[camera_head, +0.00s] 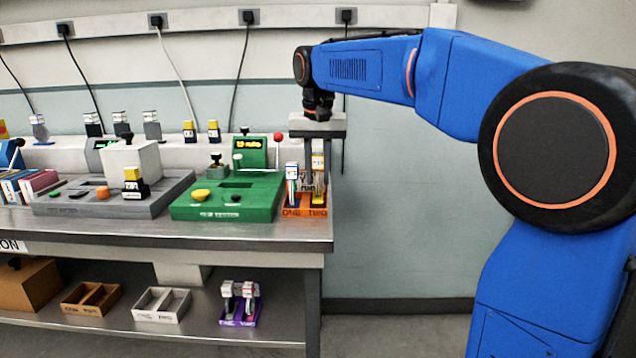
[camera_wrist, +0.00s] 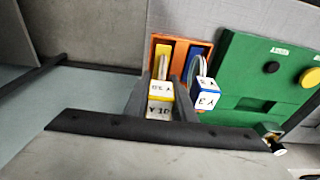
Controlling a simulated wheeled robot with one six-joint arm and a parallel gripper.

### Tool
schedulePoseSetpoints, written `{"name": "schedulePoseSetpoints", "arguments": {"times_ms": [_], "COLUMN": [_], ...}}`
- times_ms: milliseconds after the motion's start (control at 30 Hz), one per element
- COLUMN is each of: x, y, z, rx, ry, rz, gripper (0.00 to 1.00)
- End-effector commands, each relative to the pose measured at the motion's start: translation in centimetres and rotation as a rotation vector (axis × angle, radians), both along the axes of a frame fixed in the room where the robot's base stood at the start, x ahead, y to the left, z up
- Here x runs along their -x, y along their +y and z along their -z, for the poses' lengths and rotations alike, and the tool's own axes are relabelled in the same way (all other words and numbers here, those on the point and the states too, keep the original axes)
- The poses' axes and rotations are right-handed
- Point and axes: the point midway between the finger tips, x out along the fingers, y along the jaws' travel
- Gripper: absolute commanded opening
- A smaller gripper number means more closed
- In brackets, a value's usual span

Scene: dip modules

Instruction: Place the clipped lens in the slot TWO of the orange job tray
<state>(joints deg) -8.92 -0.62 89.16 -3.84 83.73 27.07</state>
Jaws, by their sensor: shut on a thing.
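The orange job tray (camera_head: 304,212) stands at the right end of the bench, with its slots marked ONE and TWO. It also shows in the wrist view (camera_wrist: 153,46). My gripper (camera_head: 316,180) is shut on a white and yellow module, which I take as the clipped lens (camera_head: 319,160). In the wrist view the lens (camera_wrist: 160,97) sits between the two dark fingers. The lens is upright over slot TWO, its lower end close to the tray. I cannot tell whether it is seated. A white and blue module (camera_head: 291,178) stands in slot ONE beside it.
A green station (camera_head: 225,205) with a yellow button stands just left of the tray. A grey station (camera_head: 75,208) is further left. The bench's right edge is close to the tray. Trays (camera_head: 161,305) and a purple tray (camera_head: 240,318) with modules sit on the lower shelf.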

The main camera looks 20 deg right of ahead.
Motion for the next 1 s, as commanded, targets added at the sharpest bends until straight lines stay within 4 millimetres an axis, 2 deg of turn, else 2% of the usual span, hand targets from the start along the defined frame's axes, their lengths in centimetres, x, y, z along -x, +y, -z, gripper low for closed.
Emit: {"name": "schedulePoseSetpoints", "arguments": {"times_ms": [100,200,567,600,633,1000], "x": [0.1,0.0,0.0,0.0,0.0,0.0], "y": [0.0,0.0,0.0,0.0,0.0,0.0], "z": [1.8,2.5,2.8,2.8,2.8,2.5], "rx": [0.000,0.000,0.001,0.000,0.000,0.000], "ry": [0.002,0.000,0.001,0.001,0.001,0.000], "rz": [0.000,0.000,0.000,0.000,0.000,0.000], "gripper": [0.01,0.01,0.01,0.33,0.40,0.42]}}
